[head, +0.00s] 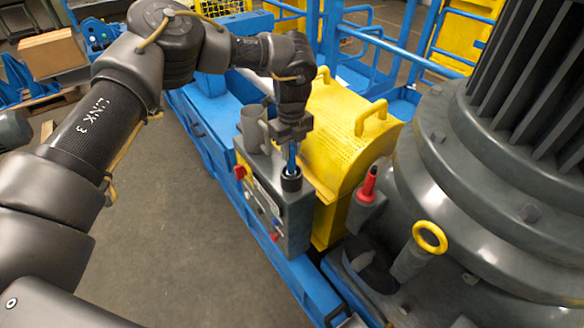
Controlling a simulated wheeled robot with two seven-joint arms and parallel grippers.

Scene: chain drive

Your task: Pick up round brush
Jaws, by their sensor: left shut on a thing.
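My left gripper (291,142) points down over the grey box (292,222) in the middle of the view. It is shut on a thin blue upright shaft, which looks like the handle of the round brush (292,161). The brush stands upright, with its lower end hidden inside a dark round holder (291,184) on top of the box. The bristles cannot be seen. My right gripper is not in view.
A wider grey cup (253,130) stands beside the holder. A yellow perforated guard (335,130) with handles is right behind. A red-handled tool (369,183) and a yellow ring (430,237) stand to the right, near a large grey motor (480,190). Floor at left is clear.

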